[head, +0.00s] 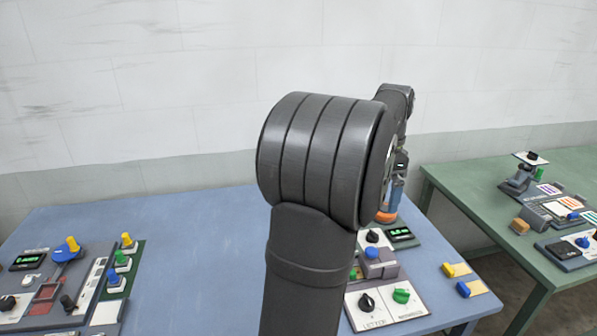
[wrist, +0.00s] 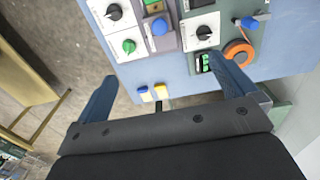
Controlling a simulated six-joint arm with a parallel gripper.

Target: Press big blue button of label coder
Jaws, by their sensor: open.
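A blue button (head: 373,254) stands on a grey device to the right of my arm on the blue table, between black and green knobs. I take this device to be the label coder, but no readable name confirms it. The blue button also shows in the wrist view (wrist: 160,26), near the top middle. My gripper (wrist: 162,68) is open and empty, with its two blue fingers wide apart. In the wrist view the button appears beyond the fingertips, apart from them. My arm hides part of the device in the head view.
A green knob (head: 401,296) and a black knob (head: 366,302) stand in front of the button. A green-lit display (head: 401,234) is behind it. Yellow (head: 455,269) and blue (head: 463,289) pieces lie to the right. Another panel with a blue-and-yellow knob (head: 67,251) is at left.

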